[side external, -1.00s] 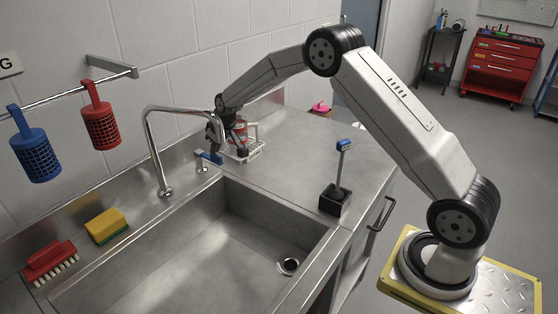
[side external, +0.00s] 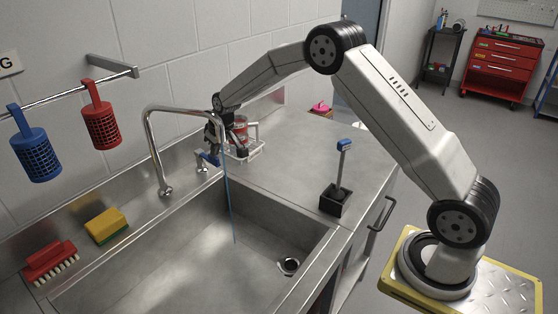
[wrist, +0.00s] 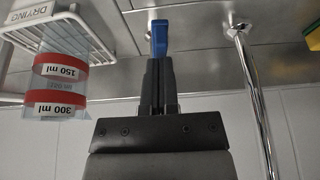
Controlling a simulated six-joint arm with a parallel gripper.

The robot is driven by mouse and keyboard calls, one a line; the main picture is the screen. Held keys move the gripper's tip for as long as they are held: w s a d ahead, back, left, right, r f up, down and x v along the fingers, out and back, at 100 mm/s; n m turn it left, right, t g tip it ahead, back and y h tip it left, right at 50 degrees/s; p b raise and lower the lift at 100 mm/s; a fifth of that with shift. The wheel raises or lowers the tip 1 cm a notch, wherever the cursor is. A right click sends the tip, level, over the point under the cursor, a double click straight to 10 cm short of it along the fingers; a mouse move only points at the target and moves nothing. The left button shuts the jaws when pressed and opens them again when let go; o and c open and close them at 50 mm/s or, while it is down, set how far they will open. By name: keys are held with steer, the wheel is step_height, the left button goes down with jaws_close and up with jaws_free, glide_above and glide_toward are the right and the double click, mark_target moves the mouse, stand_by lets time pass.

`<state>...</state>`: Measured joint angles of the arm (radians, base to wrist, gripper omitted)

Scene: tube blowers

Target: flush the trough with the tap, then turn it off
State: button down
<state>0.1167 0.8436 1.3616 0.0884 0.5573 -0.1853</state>
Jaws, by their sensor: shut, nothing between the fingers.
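The chrome tap (side external: 150,135) arches over the steel trough (side external: 190,262). A thin blue stream of water (side external: 229,205) falls from its spout to the trough floor. The tap's blue lever (side external: 209,159) is at the back rim, close to my gripper (side external: 216,150). In the wrist view my gripper (wrist: 159,62) is shut and empty, with its fingertips at the blue lever (wrist: 159,36); whether they touch is unclear. The tap's pipe (wrist: 255,95) runs down the right of that view. The drain (side external: 289,265) is at the trough's right end.
A white drying rack (wrist: 75,15) with a red-banded measuring beaker (wrist: 58,85) stands close beside my gripper. A yellow sponge (side external: 106,226) and red brush (side external: 48,262) lie on the left ledge. A blue-topped tool stands in a black holder (side external: 334,200) on the clear right counter.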

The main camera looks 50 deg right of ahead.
mark_target(218, 161)
steer(key=shift+w+d+r, duration=0.1)
steer(key=shift+w+r, duration=0.05)
steer(key=shift+r, duration=2.25)
steer(key=c, duration=0.6)
jaws_free()
steer(key=shift+f, duration=0.15)
steer(key=shift+c, duration=0.2)
steer(key=shift+s+a+f+m+t+h, duration=0.35)
steer(key=shift+s+f+t, duration=0.9)
steer(key=shift+t, duration=1)
steer(key=shift+s+a+f+m+t+h, duration=0.15)
steer(key=shift+s+f+t+h, duration=0.35)
steer(key=shift+s+f+t, duration=1.25)
steer(key=shift+s+a+f+m+t+h, duration=0.35)
steer(key=shift+f+t, duration=0.7)
steer(key=shift+t, duration=1.65)
steer(key=shift+d, duration=0.2)
steer(key=shift+w+d, duration=0.2)
steer(key=shift+w, duration=1.05)
steer(key=shift+w+d, duration=0.15)
steer(key=shift+w, duration=1.1)
steer(key=shift+w+d, duration=0.2)
steer(key=shift+w, duration=1.05)
